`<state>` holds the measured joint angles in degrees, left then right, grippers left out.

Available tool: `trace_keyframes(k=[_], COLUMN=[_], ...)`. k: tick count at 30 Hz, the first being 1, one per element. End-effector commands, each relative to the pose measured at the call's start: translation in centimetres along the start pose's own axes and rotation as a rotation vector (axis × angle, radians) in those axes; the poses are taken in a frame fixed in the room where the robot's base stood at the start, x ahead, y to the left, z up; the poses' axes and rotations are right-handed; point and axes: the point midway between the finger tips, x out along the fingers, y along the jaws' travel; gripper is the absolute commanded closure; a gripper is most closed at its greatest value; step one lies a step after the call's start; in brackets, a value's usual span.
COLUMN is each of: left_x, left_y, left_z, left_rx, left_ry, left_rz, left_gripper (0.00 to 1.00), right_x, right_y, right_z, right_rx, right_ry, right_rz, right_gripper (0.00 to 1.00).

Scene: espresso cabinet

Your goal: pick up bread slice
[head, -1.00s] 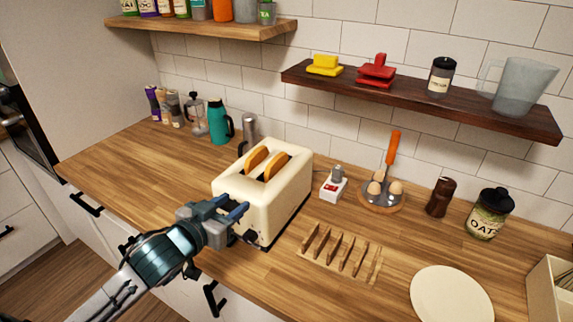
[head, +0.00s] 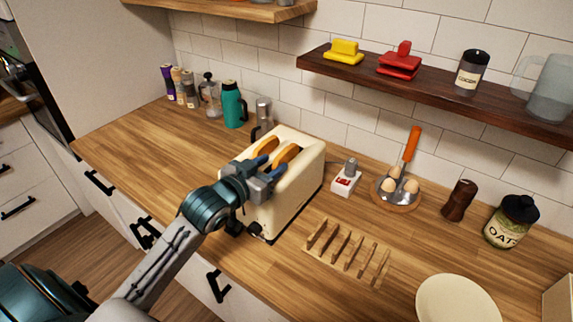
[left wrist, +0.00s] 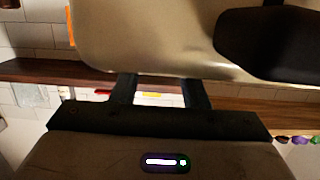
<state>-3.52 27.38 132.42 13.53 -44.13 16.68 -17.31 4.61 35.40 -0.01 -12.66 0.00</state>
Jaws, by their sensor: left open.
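I cannot tell whether a slice lies between the fingers. In the left wrist view the two dark fingers (left wrist: 161,92) are apart, and the toaster's cream body (left wrist: 165,40) fills the upper part. My right gripper is not in view.
A wooden toast rack (head: 347,252) stands in front of the toaster, with a plate (head: 457,302) to its right. A white timer-like device (head: 346,178) and an egg holder (head: 397,192) stand behind. A teal flask (head: 233,104) is at the back left.

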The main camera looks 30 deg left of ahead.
Motion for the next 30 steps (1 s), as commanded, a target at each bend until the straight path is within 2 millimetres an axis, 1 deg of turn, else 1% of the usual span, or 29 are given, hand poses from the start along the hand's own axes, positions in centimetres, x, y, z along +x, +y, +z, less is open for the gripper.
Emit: trace_keyframes(k=[1,4,7,10,14,20,24,26,27,30], left_x=[0.4,1.5,3.1,4.3,5.0,5.0,5.0,5.0,5.0,5.0], left_y=[-0.1,-0.1,-0.2,-0.2,-0.2,-0.2,-0.2,-0.2,-0.2,-0.2], left_z=[-0.2,-0.4,-0.6,-0.4,-0.2,-0.1,-0.1,-0.1,-0.1,-0.1], left_rx=[-0.002,-0.005,-0.006,-0.004,-0.001,0.001,0.0,0.0,0.0,0.0], left_ry=[0.0,-0.001,-0.001,0.0,0.0,0.0,0.0,0.0,-0.001,0.0], left_rz=[-0.001,-0.002,-0.001,-0.002,-0.001,-0.001,-0.001,-0.001,-0.001,-0.001], left_gripper=[0.59,0.59,0.59,0.59,0.59,0.59,0.87,0.98,1.0,1.0], right_x=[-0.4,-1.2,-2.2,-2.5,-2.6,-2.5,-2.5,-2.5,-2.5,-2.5], right_y=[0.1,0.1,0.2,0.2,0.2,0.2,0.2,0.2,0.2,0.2], right_z=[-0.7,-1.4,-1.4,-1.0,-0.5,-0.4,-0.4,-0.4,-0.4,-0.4], right_rx=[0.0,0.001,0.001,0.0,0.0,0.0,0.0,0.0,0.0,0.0], right_ry=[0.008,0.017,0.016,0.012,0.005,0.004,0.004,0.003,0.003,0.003], right_rz=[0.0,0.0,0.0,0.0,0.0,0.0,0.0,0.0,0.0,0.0], right_gripper=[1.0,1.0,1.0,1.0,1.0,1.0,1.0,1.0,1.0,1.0])
